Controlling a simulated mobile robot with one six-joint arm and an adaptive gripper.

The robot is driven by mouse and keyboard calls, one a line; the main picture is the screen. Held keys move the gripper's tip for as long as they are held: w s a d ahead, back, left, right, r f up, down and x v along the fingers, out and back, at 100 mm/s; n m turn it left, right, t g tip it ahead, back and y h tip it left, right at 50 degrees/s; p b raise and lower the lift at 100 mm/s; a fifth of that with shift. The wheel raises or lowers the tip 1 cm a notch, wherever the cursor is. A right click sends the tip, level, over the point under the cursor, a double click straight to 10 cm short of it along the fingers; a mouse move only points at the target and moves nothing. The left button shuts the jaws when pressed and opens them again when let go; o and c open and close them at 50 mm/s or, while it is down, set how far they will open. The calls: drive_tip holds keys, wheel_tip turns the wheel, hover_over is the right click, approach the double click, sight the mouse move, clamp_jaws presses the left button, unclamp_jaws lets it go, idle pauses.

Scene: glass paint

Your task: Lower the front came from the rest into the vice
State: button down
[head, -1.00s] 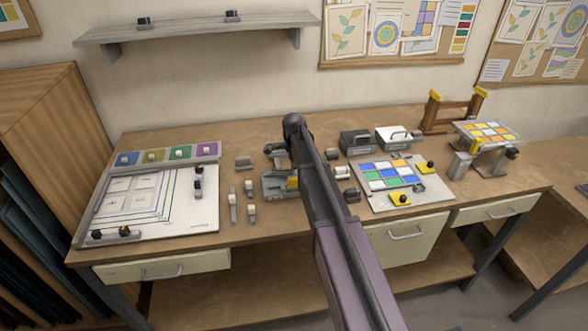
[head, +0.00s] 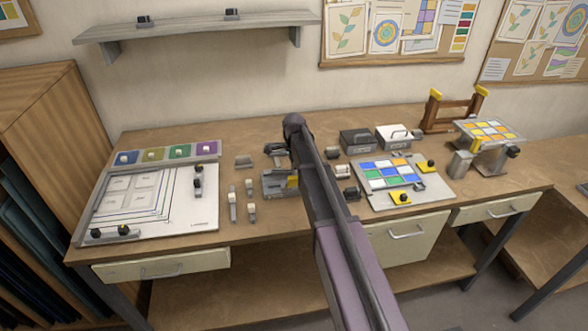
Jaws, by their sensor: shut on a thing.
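My arm (head: 335,215) reaches from the bottom edge up over the middle of the bench. My gripper is hidden behind the arm, so its fingers and anything between them do not show.
A board with coloured tiles (head: 440,196) lies right of my arm. A tilted tile panel on a stand (head: 487,131) and a wooden frame with yellow tops (head: 450,113) stand at the right. A white pattern board (head: 205,213) lies left. Two boxes (head: 357,141) stand behind.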

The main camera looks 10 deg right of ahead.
drive_tip(key=shift+f, duration=0.25)
idle(0.4)
drive_tip(key=shift+f+b, duration=0.7)
drive_tip(key=shift+b, duration=0.2)
drive_tip(key=c, duration=0.5)
unclamp_jaws()
drive_tip(key=shift+r, duration=0.1)
drive_tip(key=shift+r, duration=0.1)
drive_tip(key=shift+r+p, duration=3.4)
drive_tip(key=shift+p, duration=0.15)
